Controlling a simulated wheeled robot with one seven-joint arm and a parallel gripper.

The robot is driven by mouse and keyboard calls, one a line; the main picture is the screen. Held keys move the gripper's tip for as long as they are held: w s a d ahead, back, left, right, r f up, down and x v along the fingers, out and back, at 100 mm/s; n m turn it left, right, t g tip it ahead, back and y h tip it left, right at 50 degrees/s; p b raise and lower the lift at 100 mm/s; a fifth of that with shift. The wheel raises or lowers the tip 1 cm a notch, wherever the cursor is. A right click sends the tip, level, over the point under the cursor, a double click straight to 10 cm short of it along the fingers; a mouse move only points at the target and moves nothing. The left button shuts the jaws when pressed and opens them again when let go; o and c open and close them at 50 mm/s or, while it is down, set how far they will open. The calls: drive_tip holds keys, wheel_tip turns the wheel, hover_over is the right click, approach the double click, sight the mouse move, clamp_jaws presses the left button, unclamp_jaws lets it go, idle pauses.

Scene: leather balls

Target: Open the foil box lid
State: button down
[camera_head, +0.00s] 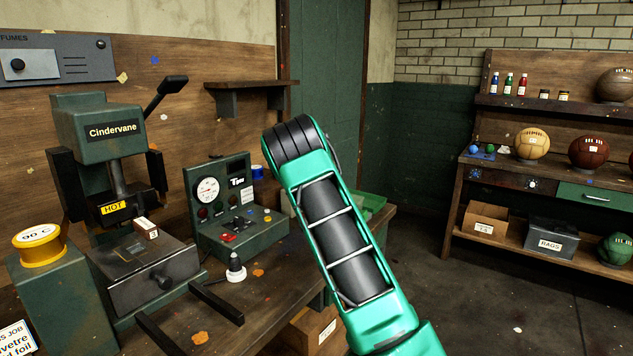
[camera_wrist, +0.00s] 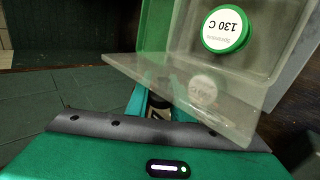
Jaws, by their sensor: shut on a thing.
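The foil box (camera_wrist: 152,35) shows in the wrist view with a green wall and a pale inside. My gripper (camera_wrist: 158,108) is shut at the lid's near edge; the lid partly covers the fingertips. In the head view the green box (camera_head: 370,201) is at the bench's far right end, partly behind my arm, which hides my gripper there.
A dark green press (camera_head: 100,135) and a gauge panel (camera_head: 235,200) stand on the wooden bench (camera_head: 275,275). A small dark-tipped stamp (camera_head: 236,268) stands near its front. A shelf unit (camera_head: 470,190) with leather balls is at the right. The floor (camera_head: 480,300) between is clear.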

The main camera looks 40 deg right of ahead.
drive_tip(key=shift+a, duration=0.1)
drive_tip(key=c, duration=1.6)
unclamp_jaws()
drive_tip(key=shift+o, duration=0.2)
drive_tip(key=v, duration=1)
drive_tip(key=shift+a+r, duration=0.2)
drive_tip(key=shift+a, duration=0.05)
